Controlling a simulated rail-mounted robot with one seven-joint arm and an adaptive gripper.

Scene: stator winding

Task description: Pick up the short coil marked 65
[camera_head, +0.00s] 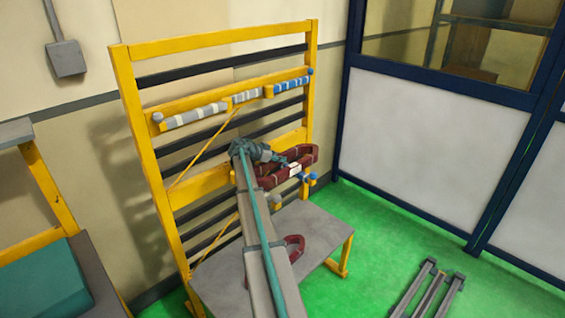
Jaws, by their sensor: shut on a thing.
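A dark red loop-shaped coil (306,152) with a white label is at the right side of the yellow rack, near its lower pegs. The number on the label is too small to read. My gripper (284,162) reaches this coil from the left and is shut on it. My arm runs up from the bottom of the picture and hides part of the coil and the fingers. I cannot tell whether the coil still touches its peg. Another dark red coil (294,242) lies on the grey table, partly behind my arm.
The yellow rack (149,150) has dark crossbars and upper pegs with grey-white and blue striped rolls (292,84). The grey table (322,232) stands before it. A blue-framed partition (430,130) is at right. Grey rails (428,290) lie on the green floor.

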